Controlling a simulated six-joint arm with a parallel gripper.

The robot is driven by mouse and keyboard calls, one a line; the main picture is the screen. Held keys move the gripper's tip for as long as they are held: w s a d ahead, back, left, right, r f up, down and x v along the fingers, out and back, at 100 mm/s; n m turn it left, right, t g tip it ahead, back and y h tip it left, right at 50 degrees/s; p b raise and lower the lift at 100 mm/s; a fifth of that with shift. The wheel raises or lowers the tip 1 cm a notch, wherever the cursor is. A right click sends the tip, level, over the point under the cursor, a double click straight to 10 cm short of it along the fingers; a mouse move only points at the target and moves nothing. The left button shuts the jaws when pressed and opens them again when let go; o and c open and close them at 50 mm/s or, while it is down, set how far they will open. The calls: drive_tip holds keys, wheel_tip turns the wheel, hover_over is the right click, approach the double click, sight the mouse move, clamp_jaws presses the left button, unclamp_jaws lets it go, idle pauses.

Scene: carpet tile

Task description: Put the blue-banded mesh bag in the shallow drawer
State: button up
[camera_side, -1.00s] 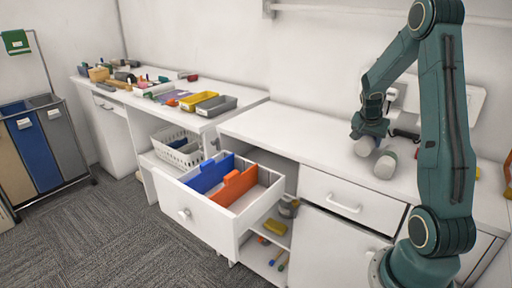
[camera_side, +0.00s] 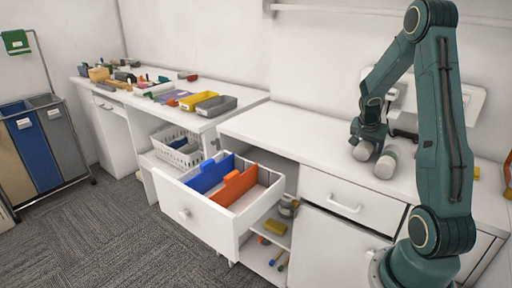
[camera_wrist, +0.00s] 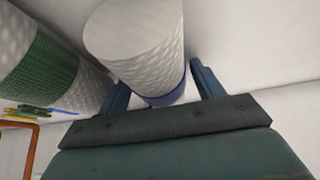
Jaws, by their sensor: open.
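The blue-banded mesh bag (camera_wrist: 145,50) is a pale textured roll with a blue band, lying between my fingers in the wrist view. In the side view, it is the pale roll (camera_side: 362,151) at my gripper, on the white counter. My gripper (camera_wrist: 162,88) is open, one finger on each side of the banded part; I cannot tell whether they touch it. It also shows in the side view (camera_side: 368,138). An open white drawer (camera_side: 190,217) with blue and orange dividers stands left of the counter front, below the counter top.
A green-banded mesh bag (camera_wrist: 35,65) lies close beside the blue-banded one; in the side view it is the nearer roll (camera_side: 386,166). A closed drawer (camera_side: 345,192) is below. Grey and yellow bins (camera_side: 215,106) stand on the left counter. The middle counter stretch is clear.

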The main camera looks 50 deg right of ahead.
drive_tip(key=shift+v, duration=6.1)
drive_tip(key=shift+d, duration=0.1)
drive_tip(key=shift+w+r, duration=0.1)
drive_tip(key=a+r+n+t+y, duration=0.2)
drive_tip(key=a+r+n, duration=0.3)
drive_tip(key=a, duration=0.8)
drive_tip(key=a+r+n+t+y, duration=0.25)
drive_tip(key=a+n, duration=0.45)
drive_tip(key=a, duration=0.7)
drive_tip(key=s+a+n+t+y, duration=0.1)
drive_tip(key=s+a+n, duration=0.4)
drive_tip(key=a, duration=0.3)
drive_tip(key=shift+f, duration=0.2)
drive_tip(key=shift+o, duration=0.4)
drive_tip(key=shift+s+a+f+n+y, duration=0.1)
drive_tip(key=shift+s+a+n+y, duration=0.15)
drive_tip(key=shift+s+a+n, duration=0.25)
drive_tip(key=shift+d, duration=0.1)
